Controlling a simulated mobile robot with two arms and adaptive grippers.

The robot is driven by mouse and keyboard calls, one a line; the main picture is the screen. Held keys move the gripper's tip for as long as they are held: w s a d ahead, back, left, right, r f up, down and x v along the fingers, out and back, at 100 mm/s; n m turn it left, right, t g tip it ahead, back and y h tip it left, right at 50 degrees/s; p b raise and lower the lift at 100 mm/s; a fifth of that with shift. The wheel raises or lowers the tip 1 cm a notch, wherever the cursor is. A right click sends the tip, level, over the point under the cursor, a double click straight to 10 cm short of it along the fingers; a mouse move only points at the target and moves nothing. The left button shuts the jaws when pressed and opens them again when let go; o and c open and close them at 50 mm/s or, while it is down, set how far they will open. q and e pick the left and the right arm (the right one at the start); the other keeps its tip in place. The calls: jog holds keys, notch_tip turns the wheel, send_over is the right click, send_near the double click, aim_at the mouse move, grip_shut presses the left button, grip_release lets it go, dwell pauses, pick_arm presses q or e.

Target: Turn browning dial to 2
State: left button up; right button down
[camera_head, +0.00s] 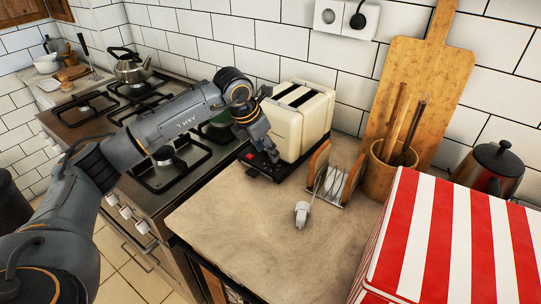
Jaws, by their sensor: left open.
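The cream toaster (287,132) with two dark slots stands on the worktop against the tiled wall. Its browning dial cannot be made out; the near left end of the toaster is partly behind my gripper. My left gripper (271,153) comes in from the left, pointing down close beside that end. It is open with nothing visible in it. I cannot tell whether its fingers touch the toaster. My right gripper is not in view.
The gas stove (165,175) is left.

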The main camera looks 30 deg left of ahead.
aim_at(270, 163)
pick_arm(q)
jog(key=shift+x, duration=2.1)
jog(key=shift+c, duration=0.5)
grip_shut()
